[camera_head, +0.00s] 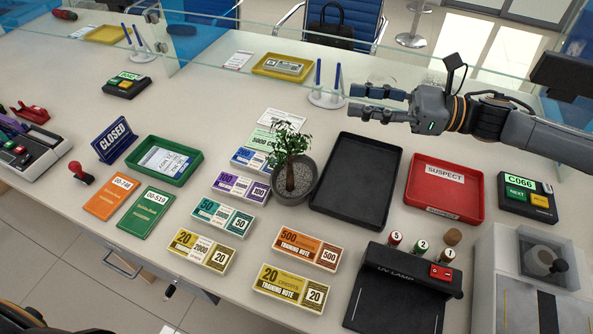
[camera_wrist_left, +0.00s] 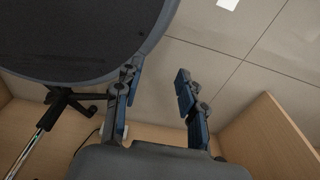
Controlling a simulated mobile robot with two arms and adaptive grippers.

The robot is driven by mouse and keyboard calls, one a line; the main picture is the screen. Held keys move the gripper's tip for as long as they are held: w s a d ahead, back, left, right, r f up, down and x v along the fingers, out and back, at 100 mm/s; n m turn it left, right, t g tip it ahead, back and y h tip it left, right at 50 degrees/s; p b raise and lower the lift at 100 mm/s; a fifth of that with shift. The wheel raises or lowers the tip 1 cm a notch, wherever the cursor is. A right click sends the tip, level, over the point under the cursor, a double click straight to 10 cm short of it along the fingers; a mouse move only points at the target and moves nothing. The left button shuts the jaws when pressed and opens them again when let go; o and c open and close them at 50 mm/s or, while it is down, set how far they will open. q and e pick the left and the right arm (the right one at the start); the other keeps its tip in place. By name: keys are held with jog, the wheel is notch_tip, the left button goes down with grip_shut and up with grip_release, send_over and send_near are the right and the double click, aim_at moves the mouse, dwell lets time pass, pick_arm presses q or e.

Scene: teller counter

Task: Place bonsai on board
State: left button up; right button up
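The bonsai (camera_head: 290,178), a small green tree in a round grey pot, stands upright on the counter among the note bundles. A flat black tray (camera_head: 357,187) lies just right of the pot; it is empty, and I cannot tell whether the pot touches it. No other thing clearly reads as a board. My right gripper (camera_head: 364,103) comes in from the right, open and empty, above the far edge of the black tray and away from the bonsai. My left gripper (camera_wrist_left: 157,82) is open and empty in the left wrist view, over floor beside a dark round seat.
Training note bundles (camera_head: 300,248) lie left and in front of the bonsai. A pen stand (camera_head: 327,97) and a glass screen (camera_head: 290,67) are behind.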

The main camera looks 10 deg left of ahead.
notch_tip(320, 180, down, 10)
jog(key=b, duration=1.8)
send_near(290, 169)
jog(key=a, duration=0.3)
jog(key=a+r, duration=0.1)
jog(key=a, duration=0.6)
jog(key=shift+w+r, duration=0.25)
jog(key=shift+r, duration=0.15)
jog(key=shift+a, duration=0.2)
pick_arm(q)
jog(key=w+d+f+t, duration=0.1)
jog(key=w+d+f, duration=0.1)
jog(key=w, duration=1.2)
jog(key=shift+d+f, duration=0.15)
jog(key=shift+f, duration=0.05)
pick_arm(e)
grip_shut()
pick_arm(q)
jog(key=shift+r, duration=0.1)
jog(key=shift+w, duration=0.15)
jog(key=shift+r, duration=0.1)
pick_arm(e)
jog(key=shift+r, duration=0.1)
